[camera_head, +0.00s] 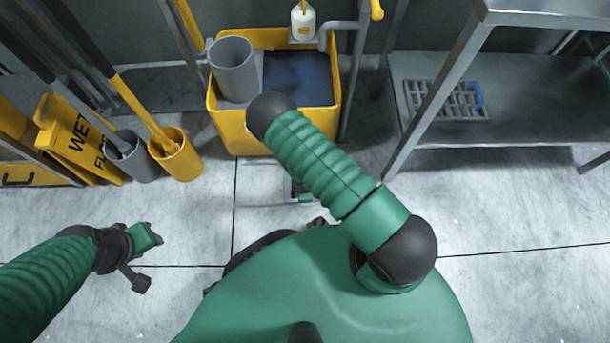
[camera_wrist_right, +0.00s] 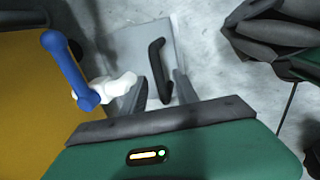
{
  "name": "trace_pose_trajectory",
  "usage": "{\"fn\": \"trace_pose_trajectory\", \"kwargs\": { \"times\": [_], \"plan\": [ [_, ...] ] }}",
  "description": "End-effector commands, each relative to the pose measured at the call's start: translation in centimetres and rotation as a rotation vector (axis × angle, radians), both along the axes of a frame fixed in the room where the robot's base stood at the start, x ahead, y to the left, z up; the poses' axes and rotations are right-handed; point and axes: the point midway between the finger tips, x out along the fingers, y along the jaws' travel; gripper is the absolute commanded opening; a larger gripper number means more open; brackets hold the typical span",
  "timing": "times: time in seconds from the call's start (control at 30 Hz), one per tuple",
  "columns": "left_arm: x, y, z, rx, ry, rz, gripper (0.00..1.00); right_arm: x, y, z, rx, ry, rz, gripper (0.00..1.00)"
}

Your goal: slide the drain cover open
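A flat grey metal plate (camera_wrist_right: 188,50) with a black bar handle (camera_wrist_right: 157,70) lies on the floor in the right wrist view, beside a yellow surface. It looks like the drain cover, though I cannot be sure. My right gripper (camera_wrist_right: 161,92) has its two fingers apart, with the handle's lower end between them; contact is not clear. In the head view my right arm hides most of this gripper and of the plate (camera_head: 262,180) below the yellow bucket. My left gripper (camera_head: 150,237) is over bare floor at the left; its finger gap is not clear.
The yellow bucket (camera_head: 237,133) holds dark liquid and a grey cylinder (camera_head: 233,68). A blue lever (camera_wrist_right: 68,68) on a white fitting (camera_wrist_right: 113,84) is close left of my right gripper. A metal rack (camera_head: 530,115) bears a grey grate (camera_head: 440,99). Wet-floor sign (camera_head: 75,140) at left.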

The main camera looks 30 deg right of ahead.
Motion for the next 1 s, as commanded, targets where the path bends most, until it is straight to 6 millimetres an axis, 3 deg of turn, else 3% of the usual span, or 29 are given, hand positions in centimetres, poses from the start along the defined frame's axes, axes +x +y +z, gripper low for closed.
{"fn": "trace_pose_trajectory", "kwargs": {
  "times": [0.2,0.5,1.0],
  "plan": [
    [0.02,0.00,0.07,0.000,0.000,0.000,0.36,0.00,-0.01,0.04,0.000,0.000,0.000,0.36],
    [0.01,0.00,0.06,0.000,0.000,0.000,0.36,-0.01,0.00,0.05,0.000,0.000,0.000,0.00],
    [0.01,0.00,0.06,0.000,0.000,0.000,0.36,-0.03,0.01,0.05,0.001,0.001,0.000,0.00]
  ]
}}
